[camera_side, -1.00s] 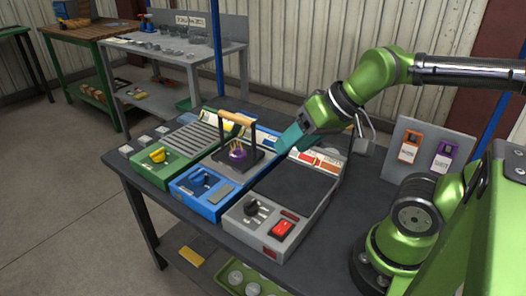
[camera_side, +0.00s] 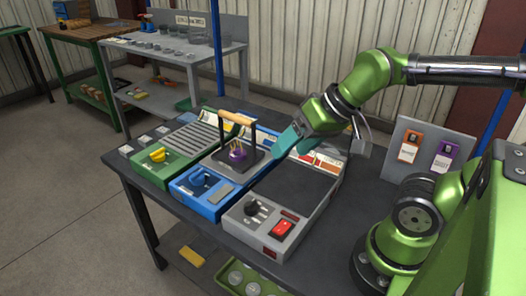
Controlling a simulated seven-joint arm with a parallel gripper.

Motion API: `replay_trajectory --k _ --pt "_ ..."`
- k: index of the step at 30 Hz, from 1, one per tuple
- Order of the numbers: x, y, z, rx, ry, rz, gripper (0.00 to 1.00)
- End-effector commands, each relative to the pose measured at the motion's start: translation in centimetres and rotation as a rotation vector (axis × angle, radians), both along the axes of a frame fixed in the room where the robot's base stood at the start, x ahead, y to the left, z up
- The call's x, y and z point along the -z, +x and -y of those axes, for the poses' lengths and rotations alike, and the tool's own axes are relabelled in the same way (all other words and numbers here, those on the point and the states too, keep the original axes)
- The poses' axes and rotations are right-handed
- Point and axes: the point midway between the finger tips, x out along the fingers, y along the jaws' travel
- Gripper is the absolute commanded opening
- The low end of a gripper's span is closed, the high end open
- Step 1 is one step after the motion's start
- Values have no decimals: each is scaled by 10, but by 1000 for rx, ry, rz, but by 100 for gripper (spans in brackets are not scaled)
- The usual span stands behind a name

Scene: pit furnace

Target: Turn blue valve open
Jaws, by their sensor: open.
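The blue valve (camera_side: 199,175) is a small blue knob at the front of the blue unit (camera_side: 212,208), left of a grey rectangle. Its exact turn angle is too small to read. My gripper (camera_side: 283,150), with teal fingers, is open and empty. It hangs above the gap between the back of the blue unit and the grey unit, up and right of the blue valve and well apart from it.
A wooden-handled carrier (camera_side: 236,118) with a purple item (camera_side: 237,155) stands on the blue unit, between my gripper and the valve. A green unit with a yellow knob (camera_side: 158,155) is at left. A grey unit with a black knob (camera_side: 252,207) and red switch (camera_side: 282,229) is at right.

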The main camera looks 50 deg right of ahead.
Motion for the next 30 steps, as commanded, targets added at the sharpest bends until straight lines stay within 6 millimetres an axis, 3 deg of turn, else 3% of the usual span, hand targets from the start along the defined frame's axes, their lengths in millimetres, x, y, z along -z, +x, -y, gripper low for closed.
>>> replay_trajectory --k 5,14,24,28,30 --pt "4 35 -4 -31 -11 -102 67" --pt "2 141 -11 -282 -165 -272 67" --pt "36 255 -23 -732 -393 -431 67" --pt "37 279 -27 -900 -460 -448 67" --pt "24 284 -27 -973 -487 -435 67"
